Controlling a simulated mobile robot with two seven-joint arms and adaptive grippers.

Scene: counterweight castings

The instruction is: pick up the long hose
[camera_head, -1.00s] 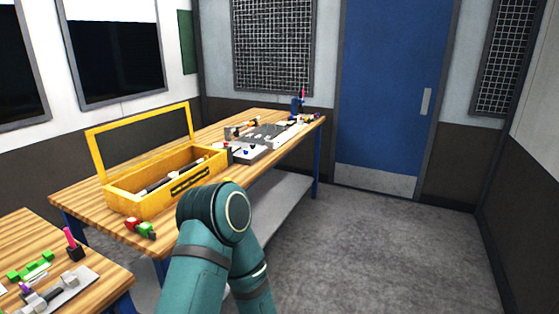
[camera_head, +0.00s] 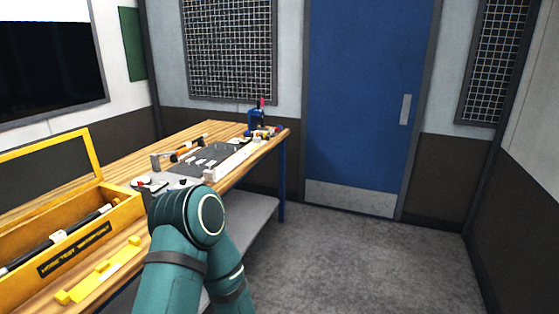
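A yellow open box (camera_head: 125,215) with its lid raised stands on the wooden table at the lower left. A long black rod-like thing with a white band (camera_head: 85,226) lies in it. It may be the long hose, but I cannot tell for sure. The box and the black thing are cut off by the left edge. A teal link of one of my arms rises at the bottom centre, right of the box. Neither of my grippers is in view.
The wooden table (camera_head: 135,153) runs away to the back. A yellow bar (camera_head: 100,270) lies in front of the box. A grey plate (camera_head: 205,160) with small parts lies farther back, near a blue holder (camera_head: 257,118). The floor (camera_head: 350,260) is clear up to the blue door (camera_head: 365,90).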

